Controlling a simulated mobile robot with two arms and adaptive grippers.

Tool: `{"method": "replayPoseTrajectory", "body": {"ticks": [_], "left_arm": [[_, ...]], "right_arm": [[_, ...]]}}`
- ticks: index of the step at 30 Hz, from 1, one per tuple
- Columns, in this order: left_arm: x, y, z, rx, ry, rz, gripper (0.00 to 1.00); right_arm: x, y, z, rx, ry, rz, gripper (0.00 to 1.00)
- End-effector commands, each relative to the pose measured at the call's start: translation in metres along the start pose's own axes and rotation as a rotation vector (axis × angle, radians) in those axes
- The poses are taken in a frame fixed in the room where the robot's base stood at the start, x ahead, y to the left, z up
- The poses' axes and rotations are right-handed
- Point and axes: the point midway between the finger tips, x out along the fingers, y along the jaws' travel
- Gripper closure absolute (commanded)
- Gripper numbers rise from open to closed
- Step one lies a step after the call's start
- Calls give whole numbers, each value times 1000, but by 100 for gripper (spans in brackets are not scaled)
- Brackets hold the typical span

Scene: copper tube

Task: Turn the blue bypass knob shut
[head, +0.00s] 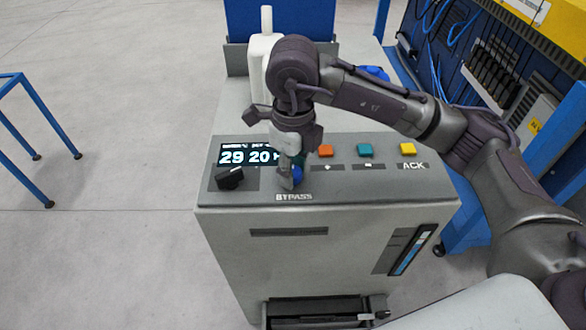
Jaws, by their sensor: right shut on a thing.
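The blue bypass knob (297,173) sits on the sloped control panel of the grey machine (330,222), just above the BYPASS label (294,197). My right gripper (291,178) points down from above and is shut on the knob. The fingers and wrist hide most of the knob, so its turned angle cannot be told. My left gripper is not in view.
A black knob (230,177) and a display reading 29 and 20 (247,154) lie left of the gripper. Orange (325,151), teal (365,150) and yellow (407,149) buttons lie to the right. A white bottle (257,75) stands behind.

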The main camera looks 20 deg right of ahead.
Motion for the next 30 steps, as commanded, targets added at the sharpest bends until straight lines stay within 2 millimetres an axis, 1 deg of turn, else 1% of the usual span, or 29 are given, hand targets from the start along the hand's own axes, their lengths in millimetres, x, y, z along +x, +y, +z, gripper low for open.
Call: {"method": "replayPoseTrajectory", "body": {"ticks": [10,11,15,25,28,30], "left_arm": [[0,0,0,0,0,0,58],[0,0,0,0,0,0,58],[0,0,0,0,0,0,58],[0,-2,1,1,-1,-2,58],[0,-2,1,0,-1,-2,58],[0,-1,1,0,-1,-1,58]], "right_arm": [[-1,-1,0,5,-1,-1,100],[-1,-1,0,5,-1,-1,64],[-1,0,0,4,-1,-1,41],[-2,0,0,3,-1,-1,40],[-11,0,1,3,-4,-2,40],[-22,0,1,2,-5,-2,40]]}}
